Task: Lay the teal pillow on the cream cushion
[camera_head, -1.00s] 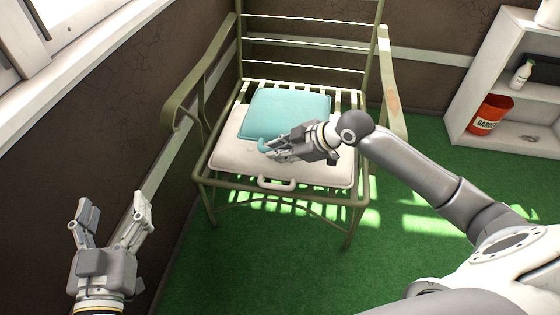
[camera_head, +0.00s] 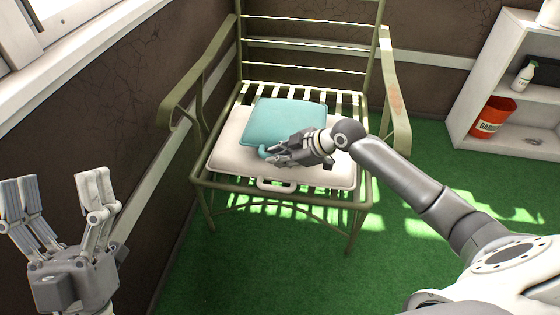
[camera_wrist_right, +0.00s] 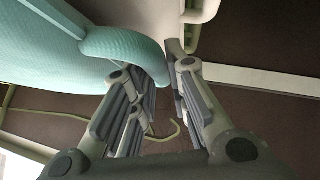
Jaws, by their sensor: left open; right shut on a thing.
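The teal pillow (camera_head: 285,122) is over the back part of the cream cushion (camera_head: 228,150) on the chair seat. It also shows at the upper left of the right wrist view (camera_wrist_right: 40,62). My right gripper (camera_head: 268,153) is shut on the pillow's teal loop handle (camera_wrist_right: 125,48) at its front edge. Whether the pillow rests fully on the cushion or is held slightly above it I cannot tell. The cushion has a pale handle (camera_head: 276,186) at its front. My left gripper (camera_head: 58,190) is open and empty at the lower left, away from the chair.
The green metal chair (camera_head: 397,108) has armrests on both sides and a slatted back. The green floor in front is clear.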

